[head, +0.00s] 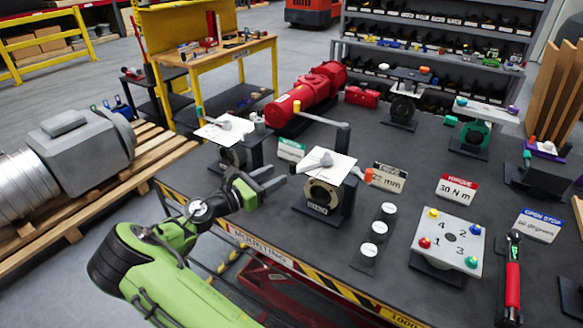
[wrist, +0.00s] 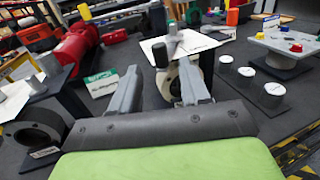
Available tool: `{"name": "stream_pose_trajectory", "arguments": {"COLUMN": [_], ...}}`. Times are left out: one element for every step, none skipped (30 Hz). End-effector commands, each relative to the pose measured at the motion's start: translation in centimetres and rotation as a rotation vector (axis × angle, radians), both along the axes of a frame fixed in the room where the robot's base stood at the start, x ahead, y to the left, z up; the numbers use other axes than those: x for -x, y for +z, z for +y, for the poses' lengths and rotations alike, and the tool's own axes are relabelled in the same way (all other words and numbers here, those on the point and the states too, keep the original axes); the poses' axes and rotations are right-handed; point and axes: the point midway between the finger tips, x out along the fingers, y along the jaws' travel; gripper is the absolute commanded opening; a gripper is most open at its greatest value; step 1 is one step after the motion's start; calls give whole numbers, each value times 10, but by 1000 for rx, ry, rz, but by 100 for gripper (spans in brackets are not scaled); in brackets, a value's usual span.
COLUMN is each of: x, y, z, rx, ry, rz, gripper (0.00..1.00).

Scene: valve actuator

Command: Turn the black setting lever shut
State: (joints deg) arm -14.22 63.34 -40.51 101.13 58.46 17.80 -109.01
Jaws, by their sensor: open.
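My gripper (head: 278,177) is open and empty, just left of the middle valve unit (head: 322,197), with a visible gap. In the wrist view the open fingers (wrist: 160,72) point at this unit (wrist: 170,82). The unit has a pale round flange and a white plate (head: 338,165) on top with a grey pointer. An orange knob (head: 368,176) sticks out at the plate's right. I cannot tell for certain which part is the black setting lever.
A similar valve unit (head: 232,155) stands to the left, with a white plate and grey lever. A red actuator (head: 303,100) lies behind. White-capped cylinders (head: 379,227) and a numbered plate (head: 449,240) stand to the right. Striped edging marks the table's front.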

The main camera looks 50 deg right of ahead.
Motion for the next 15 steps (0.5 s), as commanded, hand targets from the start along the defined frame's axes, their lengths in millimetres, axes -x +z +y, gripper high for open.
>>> {"name": "stream_pose_trajectory", "arguments": {"x": [4, 5, 8, 9, 10, 12, 13, 13, 14, 14, 15, 15, 15, 16, 16], "y": [0, -1, -1, 0, 0, 0, -1, -1, 0, 0, 0, 0, 0, 0, 0], "z": [-13, -21, -30, -37, -43, -51, -56, -60, -65, -68, -70, -72, -73, -73, -74], "rx": [-1, -1, -1, 0, -1, -1, -1, -2, -1, -1, -1, -1, -1, -1, -1], "ry": [-5, -5, -5, -4, -5, -2, -3, -2, -2, 0, 0, 0, 0, 0, 1], "rz": [-1, -1, -2, -2, -2, -1, -1, -1, -1, -1, -2, -2, -2, -1, -1], "gripper": [46, 46, 46, 46, 46, 46, 46, 46, 46, 46, 46, 46, 46, 46, 46]}}
